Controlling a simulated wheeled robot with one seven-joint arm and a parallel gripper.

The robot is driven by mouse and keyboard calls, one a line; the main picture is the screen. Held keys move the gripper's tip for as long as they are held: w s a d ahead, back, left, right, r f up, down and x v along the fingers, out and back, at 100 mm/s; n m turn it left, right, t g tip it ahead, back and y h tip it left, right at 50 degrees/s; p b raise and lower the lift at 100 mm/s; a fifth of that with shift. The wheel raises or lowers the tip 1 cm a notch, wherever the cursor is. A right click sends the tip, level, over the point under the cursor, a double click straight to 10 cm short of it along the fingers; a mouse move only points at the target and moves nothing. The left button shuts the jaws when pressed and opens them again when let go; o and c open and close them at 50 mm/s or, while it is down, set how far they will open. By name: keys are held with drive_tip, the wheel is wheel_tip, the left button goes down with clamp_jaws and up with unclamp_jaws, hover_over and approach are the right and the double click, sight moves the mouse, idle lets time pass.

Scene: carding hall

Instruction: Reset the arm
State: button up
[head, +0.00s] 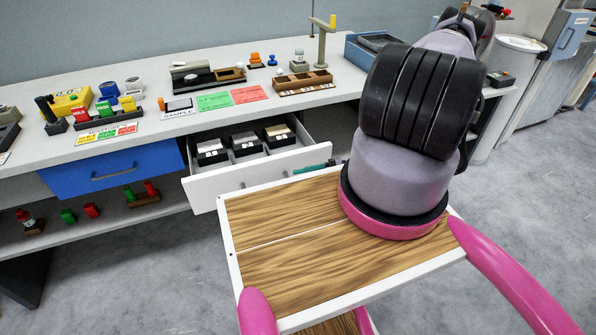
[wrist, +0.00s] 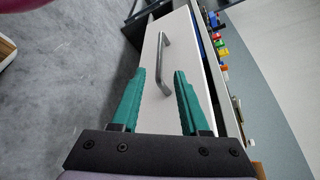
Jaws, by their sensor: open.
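My gripper (wrist: 160,105) shows in the wrist view as two green fingers, spread apart with nothing between them. The white drawer front (wrist: 178,75) with its grey bar handle (wrist: 161,52) lies beyond the fingertips. I cannot tell whether the fingers touch it. In the head view a green finger (head: 310,169) shows by the front of the open white drawer (head: 205,193). My arm reaches down at the right of that view and hides most of the gripper.
The open drawer holds several black boxes (head: 245,144). A blue drawer (head: 113,171) to its left is shut. A crowded bench top (head: 150,140) runs above. A wood-topped tray (head: 290,270) with a white rim stands in front. Grey floor (head: 130,270) is clear at left.

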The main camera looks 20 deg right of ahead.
drive_tip(key=w+d+r+n+g+h, duration=0.2)
drive_tip(key=r+h, duration=0.1)
drive_tip(key=r, duration=0.7)
drive_tip(key=w+d+r+n+g+h, duration=0.1)
drive_tip(key=w+r+n+h, duration=0.1)
drive_tip(key=r, duration=0.7)
drive_tip(key=w+d+r+n+g+h, duration=0.2)
drive_tip(key=r+h, duration=0.1)
drive_tip(key=r, duration=0.7)
drive_tip(key=s+a+r+t+h, duration=0.2)
drive_tip(key=s+r, duration=0.4)
drive_tip(key=r, duration=0.7)
drive_tip(key=s+a+r+t+h, duration=0.3)
drive_tip(key=s+r+t, duration=0.2)
drive_tip(key=r, duration=0.8)
drive_tip(key=shift+s+t, duration=0.3)
drive_tip(key=shift+s, duration=0.1)
